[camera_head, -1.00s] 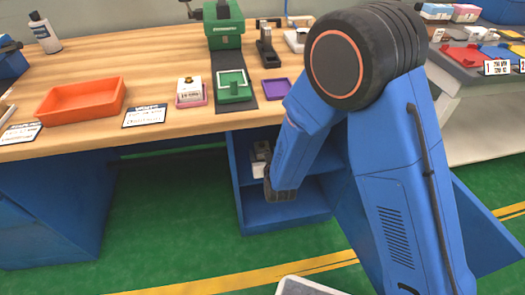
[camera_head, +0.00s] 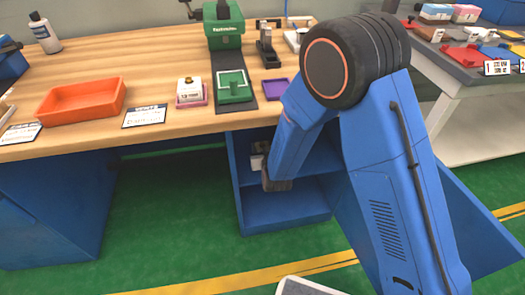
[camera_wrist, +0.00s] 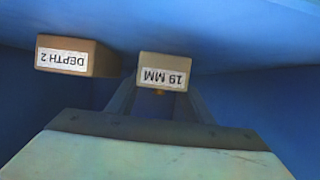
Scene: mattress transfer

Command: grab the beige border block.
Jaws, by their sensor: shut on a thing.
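The beige border block (camera_wrist: 165,70) is in the middle of the wrist view, with an upside-down "19 MM" label on its near face. My gripper (camera_wrist: 163,98) is shut on it, with a finger reaching to either side. A second tan block (camera_wrist: 75,55), labelled "DEPTH 2" upside down, sits to its left, apart from it. In the head view my gripper (camera_head: 261,165) is inside the blue cabinet under the bench, mostly hidden by my forearm. A small pale thing shows there at its tip, too small to make out.
The blue cabinet (camera_head: 285,208) has an open front and walls close to my gripper. The wooden bench top (camera_head: 150,75) lies just above, with an orange tray (camera_head: 82,100) and a green plate (camera_head: 234,88). Green floor is free in front.

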